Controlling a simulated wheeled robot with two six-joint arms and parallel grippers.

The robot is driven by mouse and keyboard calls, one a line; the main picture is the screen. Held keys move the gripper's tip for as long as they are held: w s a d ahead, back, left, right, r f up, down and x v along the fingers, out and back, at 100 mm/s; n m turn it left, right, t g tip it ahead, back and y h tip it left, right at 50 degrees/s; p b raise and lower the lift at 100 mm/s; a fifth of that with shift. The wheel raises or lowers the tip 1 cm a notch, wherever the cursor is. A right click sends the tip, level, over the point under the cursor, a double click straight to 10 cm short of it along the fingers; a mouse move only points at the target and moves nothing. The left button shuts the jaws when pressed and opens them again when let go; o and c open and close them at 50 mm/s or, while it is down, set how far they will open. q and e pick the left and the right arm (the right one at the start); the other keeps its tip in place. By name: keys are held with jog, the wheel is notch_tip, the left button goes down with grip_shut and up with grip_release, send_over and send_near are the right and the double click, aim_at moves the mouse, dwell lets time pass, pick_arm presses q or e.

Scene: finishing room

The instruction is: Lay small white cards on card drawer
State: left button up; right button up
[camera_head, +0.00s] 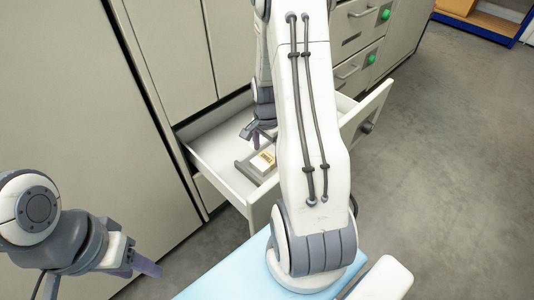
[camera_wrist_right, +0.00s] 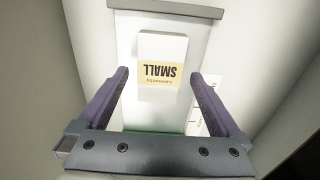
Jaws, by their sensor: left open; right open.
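The card drawer (camera_head: 221,160) is pulled open from the cabinets. In it stands a small grey holder (camera_head: 246,168) with a white pack bearing a yellow band (camera_head: 264,161). In the right wrist view the white pack (camera_wrist_right: 161,47) reads "SMALL", upside down, and sits in the grey holder (camera_wrist_right: 165,14). My right gripper (camera_head: 259,137) points down into the drawer; in the wrist view its open fingers (camera_wrist_right: 160,76) are on either side of the pack's lower end, with no visible contact. My left gripper (camera_head: 140,262) is open and empty at lower left, away from the drawer.
My right arm hides part of the drawer. Closed drawers with green-marked fronts (camera_head: 386,15) stand behind it, and tall cabinet doors (camera_head: 165,50) to the left. White labels (camera_wrist_right: 197,119) lie beside the holder. Bare floor (camera_head: 440,170) is clear to the right.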

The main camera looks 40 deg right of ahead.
aim_at(267, 158)
notch_tip(267, 158, up, 10)
jog(key=p, duration=0.4)
jog(key=s+a+r+n, duration=0.1)
jog(key=a+r+n, duration=0.4)
jog(key=a, duration=0.5)
jog(key=s+a+r+n, duration=0.1)
jog(key=a+r+n, duration=0.2)
jog(key=a+n, duration=0.55)
jog(key=s+a+r+n+y, duration=0.1)
jog(key=s+a+r+n, duration=0.3)
jog(key=s+a+n, duration=0.7)
jog(key=s+a, duration=0.1)
jog(key=s, duration=0.2)
jog(key=shift+s+a, duration=0.2)
notch_tip(267, 158, up, 34)
jog(key=p, duration=3.4)
jog(key=shift+r, duration=0.15)
